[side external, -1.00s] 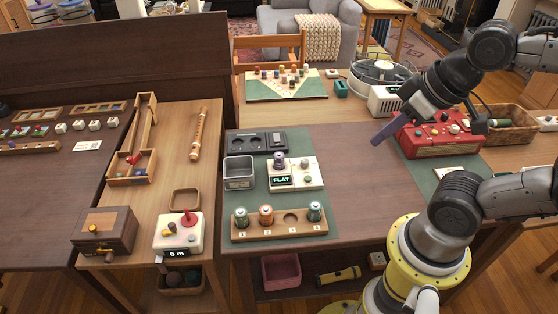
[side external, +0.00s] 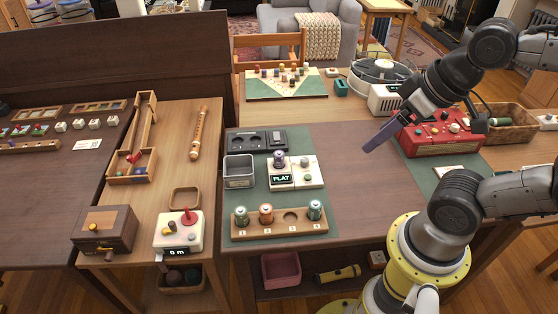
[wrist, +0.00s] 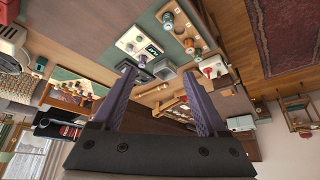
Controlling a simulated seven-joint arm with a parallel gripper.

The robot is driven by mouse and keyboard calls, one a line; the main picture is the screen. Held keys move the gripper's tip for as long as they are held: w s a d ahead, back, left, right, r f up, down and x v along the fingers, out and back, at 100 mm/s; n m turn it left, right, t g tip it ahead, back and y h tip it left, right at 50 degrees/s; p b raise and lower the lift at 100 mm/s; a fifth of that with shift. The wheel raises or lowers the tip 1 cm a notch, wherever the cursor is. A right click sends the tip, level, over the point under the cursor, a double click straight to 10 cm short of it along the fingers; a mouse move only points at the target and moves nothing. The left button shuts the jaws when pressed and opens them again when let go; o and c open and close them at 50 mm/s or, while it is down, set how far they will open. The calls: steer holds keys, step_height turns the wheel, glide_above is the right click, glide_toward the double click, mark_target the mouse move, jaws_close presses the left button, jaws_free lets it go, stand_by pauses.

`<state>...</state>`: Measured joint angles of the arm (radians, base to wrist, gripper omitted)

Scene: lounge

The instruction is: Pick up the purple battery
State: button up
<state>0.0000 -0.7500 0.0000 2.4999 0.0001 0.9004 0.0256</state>
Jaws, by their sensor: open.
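The purple battery (side external: 279,158) stands upright on the tester (side external: 311,170), whose display reads FLAT. It shows small in the wrist view (wrist: 142,61), beside the lit display. A wooden rack (side external: 252,231) in front holds a green battery at 1, an orange one (side external: 266,214) at 2 and a green one (side external: 315,211) at 4; hole 3 is empty. My gripper (side external: 372,143) is in the air to the right of the tester, well apart from the battery. In the wrist view its two purple-grey fingers (wrist: 162,98) are spread with nothing between them.
A grey metal bin (side external: 239,172) stands left of the tester, and a black charger tray (side external: 250,142) lies behind it. A red box with knobs (side external: 432,140) sits beneath my wrist at the right. The bare table between tester and gripper is clear.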

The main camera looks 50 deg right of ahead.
step_height(320, 180, up, 3)
steer(key=w+m, duration=0.3)
steer(key=m+g, duration=0.6)
steer(key=m, duration=0.3)
glide_above(279, 153)
steer(key=f, duration=2.4)
steer(key=shift+w+a, duration=0.15)
steer(key=shift+w, duration=0.1)
steer(key=shift+s+f, duration=0.15)
steer(key=shift+f, duration=1.35)
steer(key=shift+s+f, duration=0.1)
steer(key=shift+f, duration=1.4)
